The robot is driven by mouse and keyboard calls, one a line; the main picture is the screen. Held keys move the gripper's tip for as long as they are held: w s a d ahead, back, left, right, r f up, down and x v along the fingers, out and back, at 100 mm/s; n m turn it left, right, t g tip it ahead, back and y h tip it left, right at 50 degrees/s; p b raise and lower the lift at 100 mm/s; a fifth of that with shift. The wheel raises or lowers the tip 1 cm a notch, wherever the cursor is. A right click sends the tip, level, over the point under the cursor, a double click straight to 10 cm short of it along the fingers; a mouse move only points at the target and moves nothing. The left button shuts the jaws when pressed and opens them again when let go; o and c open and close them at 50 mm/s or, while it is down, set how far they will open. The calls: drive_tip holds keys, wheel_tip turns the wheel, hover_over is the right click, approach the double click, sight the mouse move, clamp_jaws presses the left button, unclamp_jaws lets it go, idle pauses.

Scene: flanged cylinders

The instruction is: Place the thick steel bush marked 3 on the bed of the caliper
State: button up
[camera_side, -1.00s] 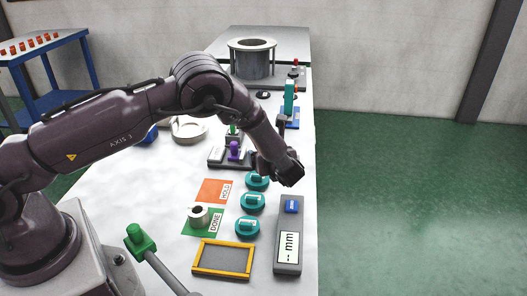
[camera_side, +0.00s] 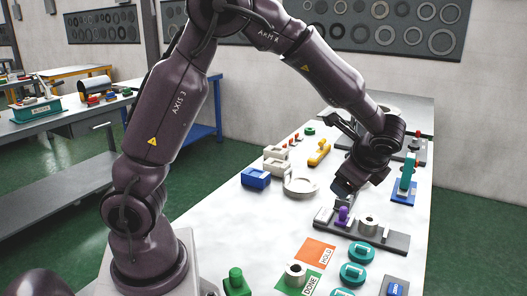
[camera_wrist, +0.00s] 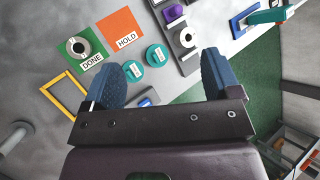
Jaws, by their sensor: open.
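A steel bush (camera_side: 368,225) with a central hole stands on a long dark grey bed (camera_side: 395,242), beside a purple block (camera_side: 343,215). This looks like the caliper. The bush (camera_wrist: 187,37) and purple block (camera_wrist: 172,13) also show in the wrist view. A second steel bush (camera_side: 296,272) stands on the green DONE card (camera_side: 313,283). I cannot read a number on either bush. My gripper (camera_side: 345,190) is above the table near the purple block; in the wrist view its two blue fingers (camera_wrist: 162,80) are apart, with nothing held between them.
Teal handled discs (camera_side: 362,252) line up in front of the bed. An orange HOLD card (camera_side: 316,250) lies beside DONE. A teal upright on a blue base (camera_side: 404,188) stands right.

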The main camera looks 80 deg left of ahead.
drive_tip(key=s+d+r+n+t+h, duration=0.2)
drive_tip(key=s+d+r+n+h, duration=0.1)
drive_tip(key=s, duration=0.7)
drive_tip(key=s+d+r+n+t+h, duration=0.2)
drive_tip(key=s+r+n+h, duration=0.3)
drive_tip(key=s, duration=0.5)
wheel_tip(320, 180, up, 2)
drive_tip(key=d+n, duration=0.1)
drive_tip(key=n, duration=0.2)
drive_tip(key=shift+s, duration=0.4)
